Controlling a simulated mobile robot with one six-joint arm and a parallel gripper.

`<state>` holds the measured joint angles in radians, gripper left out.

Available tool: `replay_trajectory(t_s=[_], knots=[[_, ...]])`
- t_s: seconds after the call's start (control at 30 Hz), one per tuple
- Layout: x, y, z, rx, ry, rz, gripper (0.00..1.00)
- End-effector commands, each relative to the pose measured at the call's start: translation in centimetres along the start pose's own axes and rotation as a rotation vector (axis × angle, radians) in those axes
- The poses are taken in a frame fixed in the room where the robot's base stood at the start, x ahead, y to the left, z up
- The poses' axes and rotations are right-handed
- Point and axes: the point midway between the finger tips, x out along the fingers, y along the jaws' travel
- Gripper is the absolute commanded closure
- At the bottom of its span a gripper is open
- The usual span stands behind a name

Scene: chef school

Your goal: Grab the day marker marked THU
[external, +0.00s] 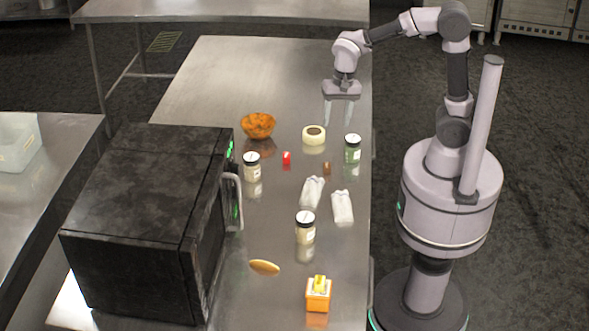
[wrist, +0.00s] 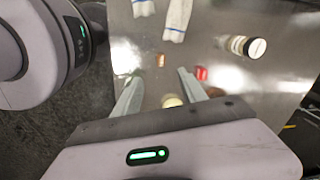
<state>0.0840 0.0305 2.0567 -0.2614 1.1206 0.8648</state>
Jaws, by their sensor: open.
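Two small blocks are candidates for the day marker, but no THU lettering is readable on either. One is a red block (external: 286,158) with a pale mark; it also shows in the wrist view (wrist: 201,73), just right of the right fingertip. The other is a smaller brown block (external: 327,168), seen in the wrist view (wrist: 160,60) ahead of the gap between the fingers. My gripper (external: 341,113) is open and empty, pointing down above the far part of the steel table, beyond both blocks. Its two fingers (wrist: 158,76) frame the lower middle of the wrist view.
A round cream roll (external: 314,135), a green jar (external: 352,149) and a pale jar (external: 252,167) stand around the blocks. An orange bowl (external: 258,125) is farther left.

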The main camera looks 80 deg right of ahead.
Motion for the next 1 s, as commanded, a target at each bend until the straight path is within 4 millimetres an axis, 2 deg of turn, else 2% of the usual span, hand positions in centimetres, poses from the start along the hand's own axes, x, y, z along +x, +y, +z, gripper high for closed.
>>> replay_trajectory(t_s=[0.03,0.17,0.2,0.5,0.6,0.77,1.0], knots=[[-0.7,-1.0,-1.0,0.076,-0.002,0.044,0.51],[1.0,-2.0,-2.5,0.202,0.007,0.101,0.51],[1.9,-1.9,-2.5,0.215,0.007,0.108,0.51],[11.1,-0.9,-2.4,0.215,0.007,0.107,0.51],[12.9,-0.7,-2.4,0.214,0.007,0.107,0.51],[14.1,-0.7,-2.3,0.214,0.007,0.105,0.51],[18.5,-0.2,-1.9,0.212,0.007,0.106,0.51]])
